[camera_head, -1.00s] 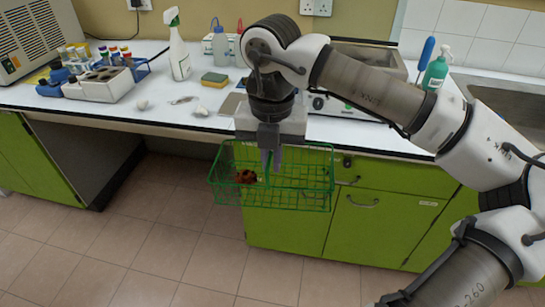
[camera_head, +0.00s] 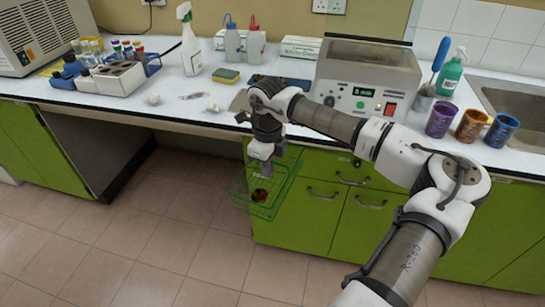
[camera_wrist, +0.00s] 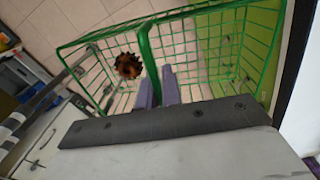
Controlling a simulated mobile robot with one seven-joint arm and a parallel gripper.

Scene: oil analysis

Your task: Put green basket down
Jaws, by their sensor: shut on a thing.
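The green wire basket (camera_head: 250,205) hangs from my gripper (camera_head: 267,172) in the head view, below the counter's front edge and in front of the green cabinets. In the wrist view the basket (camera_wrist: 262,50) fills the upper part, and my gripper (camera_wrist: 157,90) has its two fingers close together at the basket's green middle bar. A dark reddish-brown round item (camera_wrist: 129,66) lies inside the basket; it also shows in the head view (camera_head: 260,195). The basket is in the air above the tiled floor. The exact grip point is partly hidden in the head view.
The white counter (camera_head: 120,105) holds a tube rack (camera_head: 110,78), a spray bottle (camera_head: 190,45), a sponge (camera_head: 226,75), a box-shaped instrument (camera_head: 360,85) and several coloured cups (camera_head: 440,120). The tiled floor (camera_head: 150,235) at left is clear.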

